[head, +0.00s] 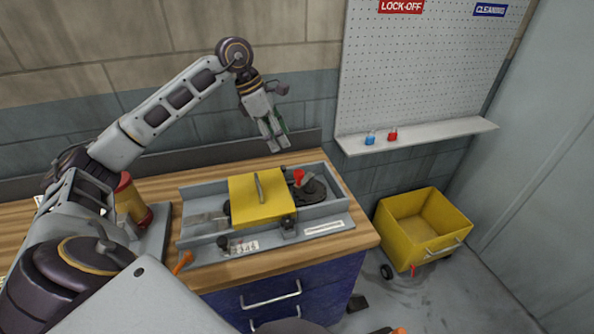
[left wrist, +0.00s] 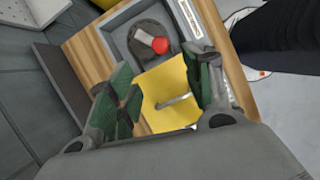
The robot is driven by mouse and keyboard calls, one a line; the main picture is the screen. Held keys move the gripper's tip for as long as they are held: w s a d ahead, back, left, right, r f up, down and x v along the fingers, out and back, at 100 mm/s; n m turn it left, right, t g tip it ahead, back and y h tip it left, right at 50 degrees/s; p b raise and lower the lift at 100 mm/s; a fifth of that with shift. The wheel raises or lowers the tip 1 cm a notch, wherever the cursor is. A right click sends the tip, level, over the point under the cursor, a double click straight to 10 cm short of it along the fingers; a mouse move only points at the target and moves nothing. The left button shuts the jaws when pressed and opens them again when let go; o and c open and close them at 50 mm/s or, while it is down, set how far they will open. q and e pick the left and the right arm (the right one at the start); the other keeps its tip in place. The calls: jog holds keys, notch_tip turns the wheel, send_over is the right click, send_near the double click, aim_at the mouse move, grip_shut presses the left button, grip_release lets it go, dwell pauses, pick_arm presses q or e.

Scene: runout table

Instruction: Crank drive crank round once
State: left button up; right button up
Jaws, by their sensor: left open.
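The drive crank has a red knob (head: 299,177) on a grey arm over a dark disc (head: 318,190), at the right end of the grey runout table (head: 336,213). In the left wrist view the red knob (left wrist: 161,46) and the dark disc (left wrist: 144,53) sit beyond the fingers. My left gripper (head: 275,145) is open and empty, pointing down above the back edge of the table, apart from the knob. In the left wrist view its green-padded fingers (left wrist: 165,78) are spread wide. My right gripper is not in view.
A yellow cover (head: 262,205) with a bar handle stands beside the crank. An orange handle (head: 182,262) sticks out at the front left. A yellow bin (head: 425,225) stands on the floor at right. A shelf (head: 440,134) holds a blue and a red padlock.

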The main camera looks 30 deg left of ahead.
aim_at(298, 172)
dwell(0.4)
pick_arm(q)
jog(key=shift+p+x, duration=0.9)
jog(key=shift+x, duration=6)
grip_shut()
